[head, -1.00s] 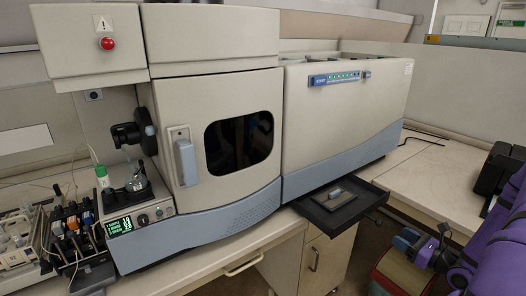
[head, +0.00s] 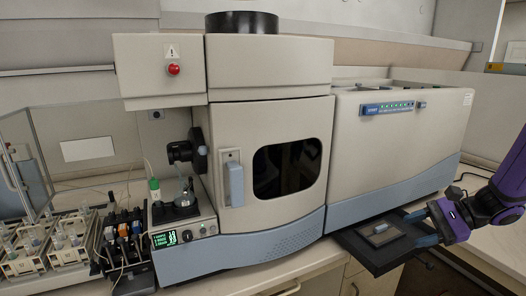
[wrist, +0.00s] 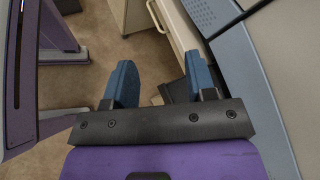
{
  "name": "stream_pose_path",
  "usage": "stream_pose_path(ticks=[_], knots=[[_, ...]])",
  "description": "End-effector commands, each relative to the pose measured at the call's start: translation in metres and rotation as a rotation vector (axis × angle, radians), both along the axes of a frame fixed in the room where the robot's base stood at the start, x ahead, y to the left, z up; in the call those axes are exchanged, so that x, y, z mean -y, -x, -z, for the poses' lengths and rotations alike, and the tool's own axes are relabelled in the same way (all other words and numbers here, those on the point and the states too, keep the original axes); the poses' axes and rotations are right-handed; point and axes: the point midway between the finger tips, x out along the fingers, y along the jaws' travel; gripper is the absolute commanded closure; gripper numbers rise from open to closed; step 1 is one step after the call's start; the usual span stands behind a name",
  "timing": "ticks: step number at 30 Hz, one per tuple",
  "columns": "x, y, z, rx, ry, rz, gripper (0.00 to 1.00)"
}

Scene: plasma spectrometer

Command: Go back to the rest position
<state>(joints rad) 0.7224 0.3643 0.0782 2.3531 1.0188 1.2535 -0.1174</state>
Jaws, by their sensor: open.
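My gripper (head: 422,229) is at the right of the head view, with its blue fingers apart and nothing between them. It is beside a dark pull-out tray (head: 374,263) at the foot of the spectrometer (head: 395,150); I cannot tell whether it touches the tray. A small grey and tan block (head: 381,231) lies on the tray, left of the fingers. In the wrist view the two blue fingers (wrist: 161,82) are spread over floor and cabinet, with nothing held. The purple arm reaches in from the right edge.
The spectrometer's door (head: 235,185) is shut. Tube racks (head: 40,242) and a small pump (head: 125,237) stand to its left. In the wrist view, a cabinet (wrist: 172,22) and the spectrometer's blue base (wrist: 245,75) are close to the fingers.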

Motion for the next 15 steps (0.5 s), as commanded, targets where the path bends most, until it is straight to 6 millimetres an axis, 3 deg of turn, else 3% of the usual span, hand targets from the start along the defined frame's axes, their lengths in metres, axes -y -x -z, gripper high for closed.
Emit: stream_pose_path(ticks=[6,15], knots=[[-0.040,0.024,-0.041,0.074,0.225,-0.228,0.49],[-0.077,0.064,-0.086,0.207,0.538,-0.495,0.49]])
